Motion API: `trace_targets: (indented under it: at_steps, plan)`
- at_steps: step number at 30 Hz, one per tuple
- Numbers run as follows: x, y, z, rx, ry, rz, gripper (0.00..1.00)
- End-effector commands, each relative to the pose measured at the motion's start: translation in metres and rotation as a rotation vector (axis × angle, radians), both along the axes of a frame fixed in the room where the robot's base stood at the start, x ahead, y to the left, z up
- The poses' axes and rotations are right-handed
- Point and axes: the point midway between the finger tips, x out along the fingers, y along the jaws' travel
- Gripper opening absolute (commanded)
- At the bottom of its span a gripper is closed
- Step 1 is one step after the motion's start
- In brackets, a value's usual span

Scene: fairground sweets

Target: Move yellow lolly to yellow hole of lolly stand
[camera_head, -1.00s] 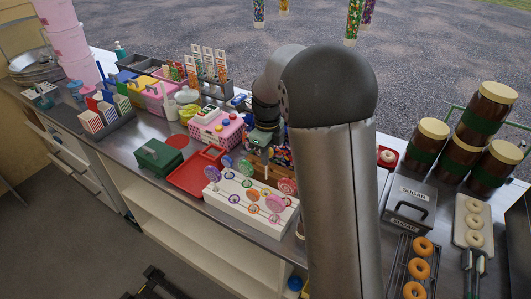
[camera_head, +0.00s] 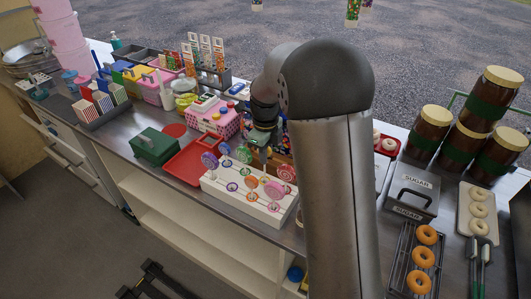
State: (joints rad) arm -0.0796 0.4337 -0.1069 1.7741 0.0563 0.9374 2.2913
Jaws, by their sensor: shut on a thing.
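The white lolly stand (camera_head: 235,207) sits near the counter's front edge, with coloured rings around its holes. My gripper (camera_head: 264,150) points down just behind the stand's back right part. It is shut on what looks like a lolly with a pale stick hanging below. The head's colour is hidden, so I cannot confirm it is the yellow lolly. The yellow hole cannot be made out at this size. My arm hides the area right of the stand.
A red tray (camera_head: 186,167) and a green box (camera_head: 154,146) lie left of the stand. A pink dotted box (camera_head: 222,125) stands behind the tray. A sugar box (camera_head: 412,192) and a rack of doughnuts (camera_head: 403,262) are right of my arm. Little counter is free around the stand.

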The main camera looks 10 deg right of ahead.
Motion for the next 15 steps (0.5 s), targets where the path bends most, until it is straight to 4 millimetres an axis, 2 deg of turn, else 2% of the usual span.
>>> trace_targets:
  at_steps: [8, 15]
  plan:
    - [0.0001, -0.0001, -0.0008, 0.0, 0.0, 0.0, 0.0]
    - [-0.0001, -0.0002, -0.0094, -0.001, 0.001, 0.0, 0.0]
